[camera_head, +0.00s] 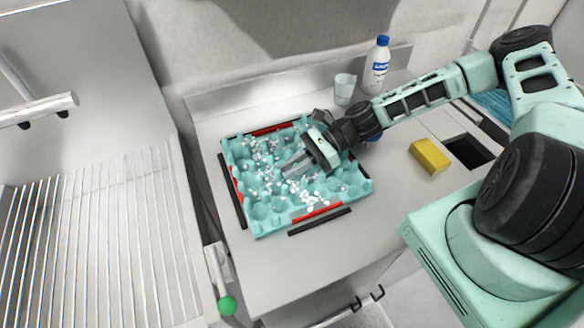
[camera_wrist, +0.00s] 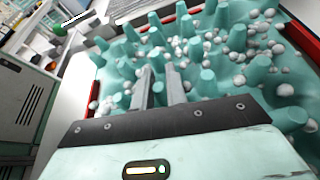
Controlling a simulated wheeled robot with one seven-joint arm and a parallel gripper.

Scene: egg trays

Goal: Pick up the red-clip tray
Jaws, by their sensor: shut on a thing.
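The teal tray (camera_head: 262,222) with red clips lies on the white counter in the head view. Red strips show on its edges, such as the red clip (camera_head: 317,213) at the front. Many small white balls lie among its pegs and cups. My gripper (camera_head: 288,172) reaches down into the tray from the right, over its middle. In the wrist view the tray (camera_wrist: 205,105) fills most of the picture, and my gripper's two fingers (camera_wrist: 158,88) are close together among the pegs, shut on part of the tray. The exact spot gripped is hard to see.
A white bottle with a blue cap (camera_head: 377,65) and a clear cup (camera_head: 344,88) stand behind the tray. A yellow sponge (camera_head: 430,156) lies to the right, beside a dark opening (camera_head: 468,151). Black strips (camera_head: 320,221) lie along the tray's sides. A ribbed drainboard (camera_head: 90,240) is at left.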

